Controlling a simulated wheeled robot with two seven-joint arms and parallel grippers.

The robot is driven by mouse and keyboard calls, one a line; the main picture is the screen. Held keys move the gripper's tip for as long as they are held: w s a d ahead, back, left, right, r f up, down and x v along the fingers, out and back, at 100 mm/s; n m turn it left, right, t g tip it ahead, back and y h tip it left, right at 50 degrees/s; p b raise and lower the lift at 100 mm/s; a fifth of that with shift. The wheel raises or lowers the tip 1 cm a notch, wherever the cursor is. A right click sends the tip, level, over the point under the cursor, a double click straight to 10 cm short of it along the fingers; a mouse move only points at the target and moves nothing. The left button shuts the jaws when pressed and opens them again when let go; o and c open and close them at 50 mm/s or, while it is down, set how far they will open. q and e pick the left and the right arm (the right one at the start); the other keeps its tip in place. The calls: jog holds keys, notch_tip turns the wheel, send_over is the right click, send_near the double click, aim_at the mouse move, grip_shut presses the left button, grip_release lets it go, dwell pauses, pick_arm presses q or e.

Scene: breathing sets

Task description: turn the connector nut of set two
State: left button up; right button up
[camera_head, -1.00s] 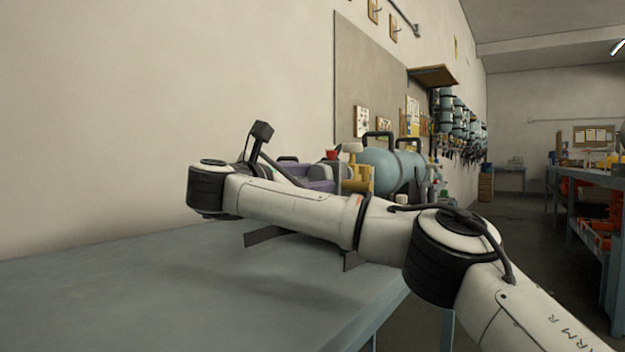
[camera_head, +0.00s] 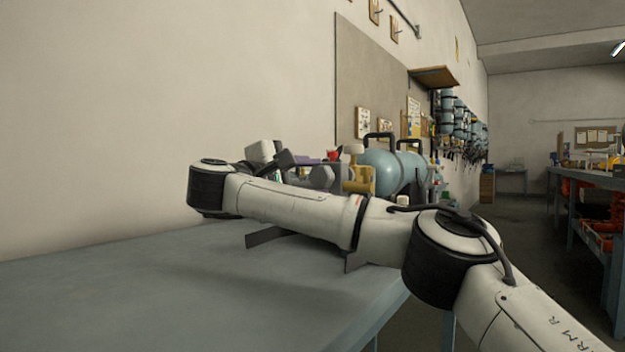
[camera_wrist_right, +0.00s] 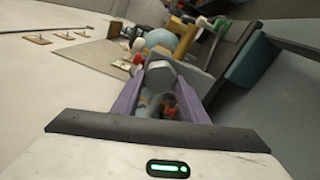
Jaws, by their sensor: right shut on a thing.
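My right gripper (camera_head: 318,160) is at the near end of a breathing set, partly hidden by my own arm. In the right wrist view, its two purple fingers (camera_wrist_right: 160,80) are shut on a grey rounded part (camera_wrist_right: 163,71), seemingly the connector nut; its outline is unclear. The set has a light-blue cylinder (camera_head: 376,164), a yellow fitting (camera_head: 357,180) and a small red knob (camera_head: 333,154). The cylinder also shows blurred beyond the fingers in the right wrist view (camera_wrist_right: 158,40). I cannot read any number on the set. My left gripper is out of view.
The grey-blue bench (camera_head: 180,290) is bare at the front left. A plain wall (camera_head: 150,100) runs close behind it. A pinboard (camera_head: 362,85) and racked cylinders (camera_head: 450,120) are farther back. Another bench (camera_head: 590,180) stands across the aisle at right.

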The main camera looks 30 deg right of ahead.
dwell(0.4)
jog(key=o, duration=1)
jog(key=shift+o, duration=0.2)
jog(key=v, duration=1)
jog(key=shift+a, duration=0.15)
jog(key=shift+s+f, duration=0.1)
